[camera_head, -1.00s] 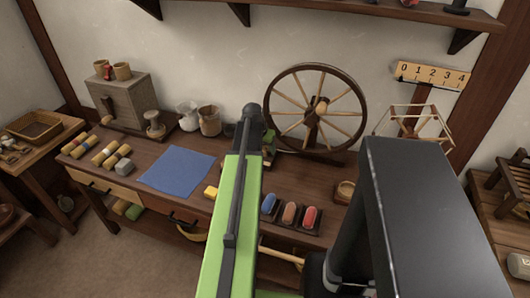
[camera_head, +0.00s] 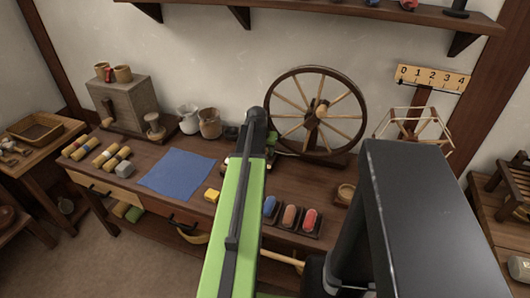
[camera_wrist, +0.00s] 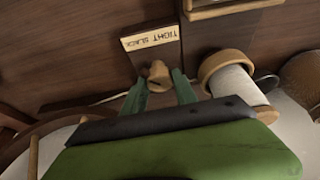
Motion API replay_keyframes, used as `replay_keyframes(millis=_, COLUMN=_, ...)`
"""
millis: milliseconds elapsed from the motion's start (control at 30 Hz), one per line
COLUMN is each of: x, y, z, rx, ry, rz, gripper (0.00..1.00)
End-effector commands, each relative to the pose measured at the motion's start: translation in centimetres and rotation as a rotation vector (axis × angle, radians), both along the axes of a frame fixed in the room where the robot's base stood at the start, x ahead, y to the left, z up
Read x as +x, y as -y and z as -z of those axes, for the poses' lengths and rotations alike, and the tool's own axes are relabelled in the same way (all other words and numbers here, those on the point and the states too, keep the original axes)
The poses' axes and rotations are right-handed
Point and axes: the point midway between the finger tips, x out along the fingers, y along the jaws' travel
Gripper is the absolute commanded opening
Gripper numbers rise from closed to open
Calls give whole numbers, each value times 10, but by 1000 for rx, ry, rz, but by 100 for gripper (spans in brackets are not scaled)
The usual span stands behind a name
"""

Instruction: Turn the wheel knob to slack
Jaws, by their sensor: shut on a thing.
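The wheel knob (camera_wrist: 158,76) is a small tan knob in the wrist view, in front of a wooden block with a pale label (camera_wrist: 150,38). The label shows upside down, with SLACK at the left and TIGHT at the right. My gripper (camera_wrist: 160,84) has its green fingers on both sides of the knob and is shut on it. Which word the knob points to I cannot tell. In the head view the spinning wheel (camera_head: 320,109) stands at the back of the bench; my arm hides the knob and gripper there.
In the wrist view a white-wound spool (camera_wrist: 238,85) stands close to the right of the knob. On the bench lie a blue cloth (camera_head: 178,171), a yellow block (camera_head: 212,195) and coloured pieces in trays (camera_head: 290,216). Jars (camera_head: 209,123) stand left of my arm.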

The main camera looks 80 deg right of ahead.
Motion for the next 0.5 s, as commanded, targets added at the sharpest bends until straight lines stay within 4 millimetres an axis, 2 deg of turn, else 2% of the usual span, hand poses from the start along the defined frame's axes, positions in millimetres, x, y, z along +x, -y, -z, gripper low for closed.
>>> replay_keyframes(millis=33, x=3, y=1, z=0, rx=-4, ry=5, rz=-4, gripper=35)
replay_keyframes(millis=167, x=3, y=1, z=0, rx=-4, ry=4, rz=-3, gripper=52)
replay_keyframes(millis=200, x=2, y=1, z=0, rx=-3, ry=4, rz=-2, gripper=54)
replay_keyframes(millis=500, x=1, y=0, z=-2, rx=-1, ry=2, rz=0, gripper=54)
